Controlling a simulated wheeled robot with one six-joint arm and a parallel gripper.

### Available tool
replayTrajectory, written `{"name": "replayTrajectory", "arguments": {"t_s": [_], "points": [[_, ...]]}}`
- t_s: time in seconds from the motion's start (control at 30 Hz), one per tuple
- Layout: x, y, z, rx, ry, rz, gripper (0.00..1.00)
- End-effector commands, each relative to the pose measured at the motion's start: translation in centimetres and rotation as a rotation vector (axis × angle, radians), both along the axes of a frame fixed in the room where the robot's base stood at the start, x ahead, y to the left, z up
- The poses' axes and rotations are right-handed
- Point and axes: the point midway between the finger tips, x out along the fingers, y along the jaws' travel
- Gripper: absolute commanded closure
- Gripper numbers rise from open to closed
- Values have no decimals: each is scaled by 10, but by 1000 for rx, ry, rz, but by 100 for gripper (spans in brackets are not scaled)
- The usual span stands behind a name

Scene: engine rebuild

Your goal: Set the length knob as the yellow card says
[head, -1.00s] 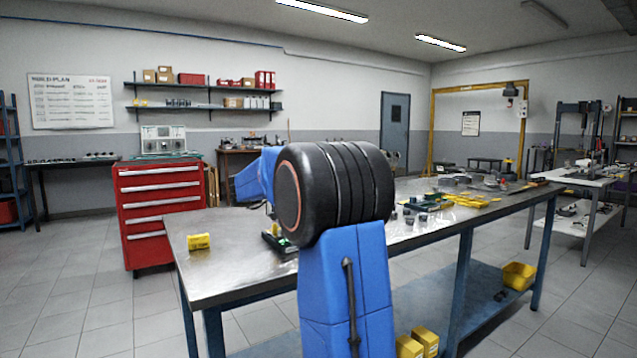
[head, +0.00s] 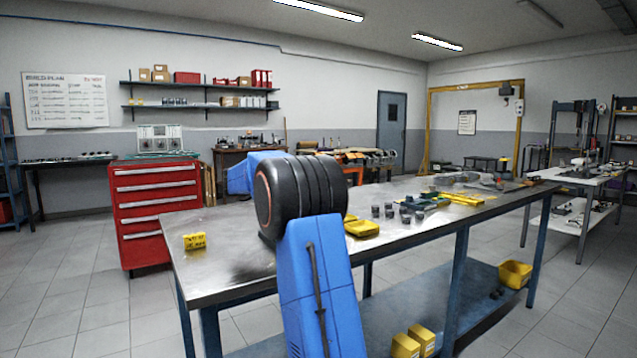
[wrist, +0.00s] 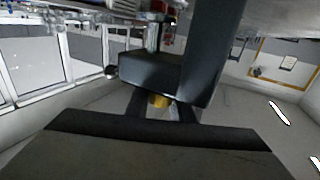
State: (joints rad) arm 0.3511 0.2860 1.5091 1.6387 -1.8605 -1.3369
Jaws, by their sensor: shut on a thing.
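The yellow card (head: 195,241) stands at the left end of the steel workbench; its dark writing is too small to read. In the head view my arm hides my gripper. In the wrist view my gripper (wrist: 160,106) is shut on a small brass-coloured piece (wrist: 158,100), beside a dark grey block (wrist: 165,78). The piece may be the length knob, but I cannot tell for sure. No scale or mark on it is readable.
The steel workbench (head: 225,270) carries several small dark cylinders (head: 405,212) and yellow trays (head: 362,229) right of my arm. A red drawer cabinet (head: 155,215) with a panel device (head: 160,140) stands behind left. The bench top near the card is clear.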

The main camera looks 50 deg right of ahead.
Motion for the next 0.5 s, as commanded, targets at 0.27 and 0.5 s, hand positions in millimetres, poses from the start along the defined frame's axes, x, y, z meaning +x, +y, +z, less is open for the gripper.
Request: {"name": "replayTrajectory", "arguments": {"t_s": [0.27, 0.5], "points": [[0, 0, 1, -1, -1, 2, 77], [0, 0, 0, -1, -1, 2, 60]]}}
